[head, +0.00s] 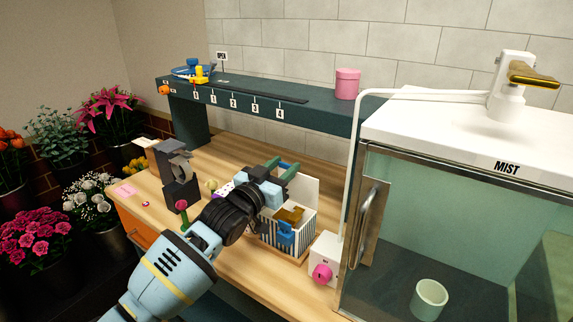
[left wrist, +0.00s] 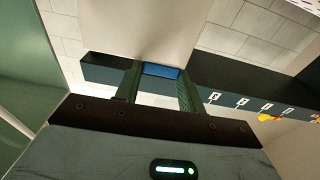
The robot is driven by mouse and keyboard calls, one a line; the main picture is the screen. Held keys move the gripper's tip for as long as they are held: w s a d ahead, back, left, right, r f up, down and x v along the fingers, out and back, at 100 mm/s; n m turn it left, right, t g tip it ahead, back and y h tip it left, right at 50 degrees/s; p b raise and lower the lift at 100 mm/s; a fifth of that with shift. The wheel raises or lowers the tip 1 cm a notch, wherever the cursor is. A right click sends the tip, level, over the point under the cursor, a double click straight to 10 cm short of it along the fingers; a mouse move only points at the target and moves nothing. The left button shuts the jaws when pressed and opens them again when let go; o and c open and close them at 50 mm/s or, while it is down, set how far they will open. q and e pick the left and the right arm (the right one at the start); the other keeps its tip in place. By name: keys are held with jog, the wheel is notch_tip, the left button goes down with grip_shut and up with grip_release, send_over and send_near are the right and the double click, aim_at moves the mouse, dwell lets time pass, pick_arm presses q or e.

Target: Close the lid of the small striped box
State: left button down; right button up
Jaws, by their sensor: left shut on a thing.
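The small striped box (head: 278,235) stands on the wooden counter, white with dark vertical stripes. Its white lid (head: 306,188) stands raised at the back, and the box is open, with a gold-brown thing (head: 290,214) showing inside. A blue piece shows at its front. My left gripper (head: 283,170), with green fingers, is shut at the lid's upper left edge. In the left wrist view its two fingers (left wrist: 160,85) are on either side of a pale panel (left wrist: 165,35), which appears to be the lid. My arm hides part of the box's left side. My right gripper is not in view.
A white unit with a pink knob (head: 322,273) stands close right of the box, beside the glass MIST cabinet (head: 450,150). A dark dispenser (head: 180,185) stands left. A dark green shelf (head: 260,105) with a pink canister (head: 347,83) runs behind. The front counter is partly clear.

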pick_arm(q)
jog(key=shift+s+a+f+t+h, duration=0.3)
jog(key=shift+s+t+h, duration=0.1)
jog(key=shift+s+t, duration=0.1)
jog(key=shift+r, duration=0.1)
jog(key=c, duration=0.8)
grip_release()
jog(key=shift+c, duration=0.2)
jog(key=v, duration=0.7)
jog(key=shift+s+a, duration=0.25)
jog(key=shift+s, duration=0.1)
